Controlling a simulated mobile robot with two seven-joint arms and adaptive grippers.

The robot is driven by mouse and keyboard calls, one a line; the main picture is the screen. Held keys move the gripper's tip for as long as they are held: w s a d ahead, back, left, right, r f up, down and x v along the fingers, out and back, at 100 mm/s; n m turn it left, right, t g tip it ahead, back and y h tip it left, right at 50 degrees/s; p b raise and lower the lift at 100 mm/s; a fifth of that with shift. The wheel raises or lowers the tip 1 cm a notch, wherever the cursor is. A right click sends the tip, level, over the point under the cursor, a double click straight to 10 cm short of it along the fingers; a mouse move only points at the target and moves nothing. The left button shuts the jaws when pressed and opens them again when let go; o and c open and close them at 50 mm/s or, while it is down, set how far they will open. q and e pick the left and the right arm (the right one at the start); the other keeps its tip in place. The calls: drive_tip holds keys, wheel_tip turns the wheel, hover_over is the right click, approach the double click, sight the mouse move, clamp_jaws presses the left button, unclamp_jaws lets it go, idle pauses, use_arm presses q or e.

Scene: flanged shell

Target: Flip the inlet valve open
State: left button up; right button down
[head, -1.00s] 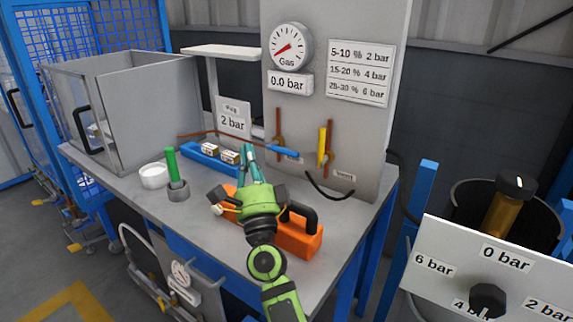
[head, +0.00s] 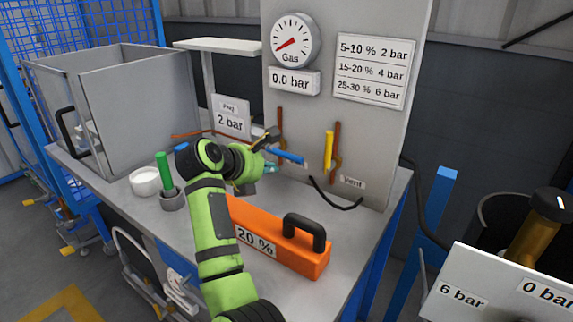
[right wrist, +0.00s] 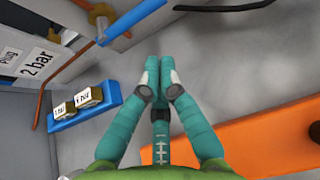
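The inlet valve's blue lever (head: 289,157) is on the upright grey panel, at the left copper pipe (head: 280,126). It points right and slightly down, across the pipe. In the right wrist view the blue lever (right wrist: 132,20) shows at the top, apart from my fingers. My right gripper (head: 270,168) is just below and left of the lever, partly hidden by its own wrist. In the right wrist view its teal fingers (right wrist: 159,75) are drawn together with nothing between them. My left gripper is not in view.
The vent valve's yellow lever (head: 328,151) stands upright to the right. Below is an orange case (head: 285,245) with a black handle. A black hose (head: 338,201) hangs from the panel. A blue block holder (right wrist: 85,119) is left of my fingers. The gas gauge (head: 295,40) reads near zero.

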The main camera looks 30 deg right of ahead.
drive_tip(key=x, duration=0.2)
drive_tip(key=p+x, duration=0.1)
drive_tip(key=x, duration=0.5)
drive_tip(key=shift+s+d+r+p, duration=0.1)
drive_tip(key=shift+s+d+p, duration=0.2)
drive_tip(key=shift+d+p, duration=0.1)
drive_tip(key=shift+d, duration=0.15)
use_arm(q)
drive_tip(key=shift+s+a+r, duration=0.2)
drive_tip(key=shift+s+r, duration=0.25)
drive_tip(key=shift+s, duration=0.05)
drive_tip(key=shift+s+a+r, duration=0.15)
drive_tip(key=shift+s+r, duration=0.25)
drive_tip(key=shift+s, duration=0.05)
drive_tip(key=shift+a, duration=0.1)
use_arm(e)
drive_tip(key=shift+d, duration=0.1)
